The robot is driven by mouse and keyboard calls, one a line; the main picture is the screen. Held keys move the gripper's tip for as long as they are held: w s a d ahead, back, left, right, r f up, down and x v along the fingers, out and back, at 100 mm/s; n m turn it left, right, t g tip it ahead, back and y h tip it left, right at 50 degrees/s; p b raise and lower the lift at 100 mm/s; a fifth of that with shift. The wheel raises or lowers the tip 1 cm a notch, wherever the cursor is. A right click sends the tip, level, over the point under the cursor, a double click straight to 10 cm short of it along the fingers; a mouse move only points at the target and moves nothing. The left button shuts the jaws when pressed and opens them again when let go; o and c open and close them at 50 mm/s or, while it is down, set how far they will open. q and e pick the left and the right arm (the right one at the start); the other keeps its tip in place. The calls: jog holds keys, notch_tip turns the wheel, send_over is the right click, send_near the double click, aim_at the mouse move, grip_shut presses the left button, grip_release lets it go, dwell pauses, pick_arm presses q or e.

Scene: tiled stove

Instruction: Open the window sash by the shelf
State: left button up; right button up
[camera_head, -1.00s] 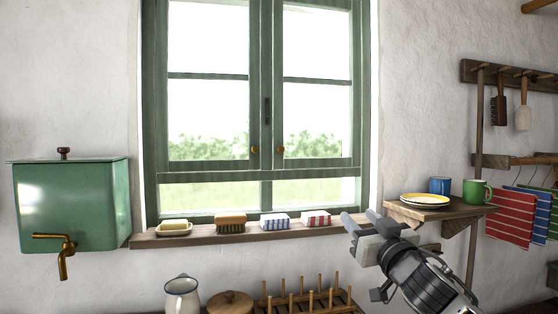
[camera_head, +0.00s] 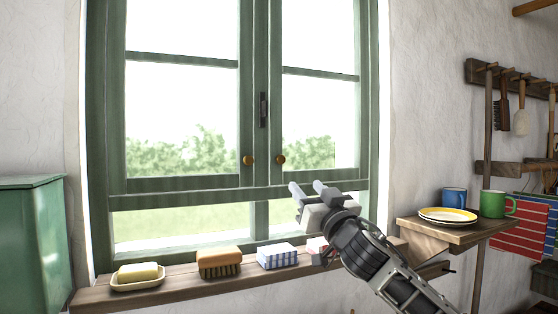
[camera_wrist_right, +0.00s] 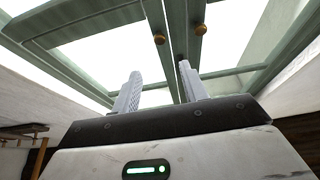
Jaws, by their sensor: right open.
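The green-framed window has two sashes standing shut. The right sash (camera_head: 320,180), on the shelf side, has a round brass knob (camera_head: 280,160) by the middle post. The left sash (camera_head: 180,184) has a matching knob (camera_head: 248,160). A dark latch (camera_head: 263,110) sits between them, higher up. My right gripper (camera_head: 306,187) is open and empty, below and slightly right of the right knob, apart from it. In the right wrist view its fingers (camera_wrist_right: 158,88) point up toward the window, with the knobs (camera_wrist_right: 201,30) beyond the fingertips. My left gripper is not in view.
The wooden sill (camera_head: 185,285) holds a soap dish (camera_head: 138,278), a brush (camera_head: 219,262) and folded cloths (camera_head: 277,256). At right a small shelf (camera_head: 455,235) carries plates (camera_head: 447,216), a blue mug (camera_head: 454,198) and a green mug (camera_head: 493,204). A green tank (camera_head: 30,240) stands at left.

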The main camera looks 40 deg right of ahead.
aim_at(282, 160)
jog(key=p+x, duration=0.5)
jog(key=x, duration=0.7)
jog(key=shift+r, duration=0.15)
jog(key=shift+w+d+r+p, duration=0.15)
jog(key=shift+w+p, duration=0.15)
jog(key=shift+w, duration=0.3)
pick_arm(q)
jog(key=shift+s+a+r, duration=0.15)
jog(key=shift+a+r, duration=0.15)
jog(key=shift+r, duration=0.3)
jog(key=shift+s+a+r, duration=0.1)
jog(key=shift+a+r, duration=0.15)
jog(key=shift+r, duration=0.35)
pick_arm(e)
jog(key=shift+w, duration=0.15)
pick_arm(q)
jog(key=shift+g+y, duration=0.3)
pick_arm(e)
jog(key=shift+c, duration=0.3)
grip_shut()
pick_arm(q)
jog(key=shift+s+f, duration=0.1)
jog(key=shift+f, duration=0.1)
pick_arm(e)
jog(key=shift+d, duration=0.1)
